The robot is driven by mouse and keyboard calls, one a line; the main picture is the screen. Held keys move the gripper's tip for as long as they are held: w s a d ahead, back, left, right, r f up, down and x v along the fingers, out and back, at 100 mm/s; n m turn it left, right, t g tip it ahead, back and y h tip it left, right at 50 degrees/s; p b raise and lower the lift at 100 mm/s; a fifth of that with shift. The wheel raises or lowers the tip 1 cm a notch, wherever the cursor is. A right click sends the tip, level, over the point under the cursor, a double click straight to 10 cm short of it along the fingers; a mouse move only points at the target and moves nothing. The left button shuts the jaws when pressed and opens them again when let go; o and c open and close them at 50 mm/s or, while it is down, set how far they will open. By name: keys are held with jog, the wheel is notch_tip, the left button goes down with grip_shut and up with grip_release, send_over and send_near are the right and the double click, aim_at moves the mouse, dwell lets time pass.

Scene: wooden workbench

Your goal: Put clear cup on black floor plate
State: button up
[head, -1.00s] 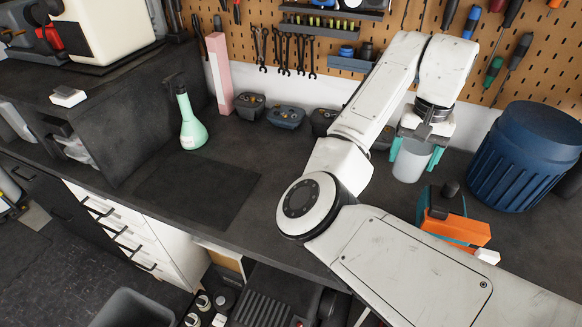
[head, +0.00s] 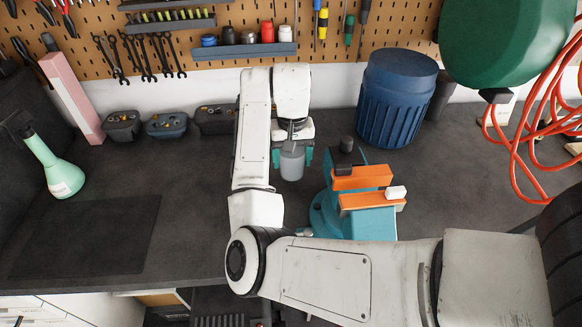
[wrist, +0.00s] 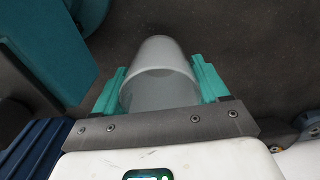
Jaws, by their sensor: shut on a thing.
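The clear cup (head: 291,167) looks pale grey and translucent. It is upright between the teal fingers of my gripper (head: 292,157), near the middle of the head view. In the wrist view the cup (wrist: 160,62) sits between both fingers (wrist: 160,85), which are shut on its sides. I cannot tell how far its base is from the bench. The black floor plate (head: 85,236) is a flat dark square on the bench at the left of the head view, well left of my gripper. Nothing lies on it.
A teal and orange vise (head: 355,205) stands just right of the cup, with a blue bin (head: 397,98) behind it. A green flask (head: 55,170) stands behind the plate's left part. Small dark bins (head: 167,125) line the wall. Bench between plate and arm is clear.

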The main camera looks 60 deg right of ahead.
aim_at(292, 166)
jog(key=shift+f, duration=1.6)
jog(key=shift+f, duration=0.1)
jog(key=o, duration=1.1)
jog(key=shift+c, duration=0.2)
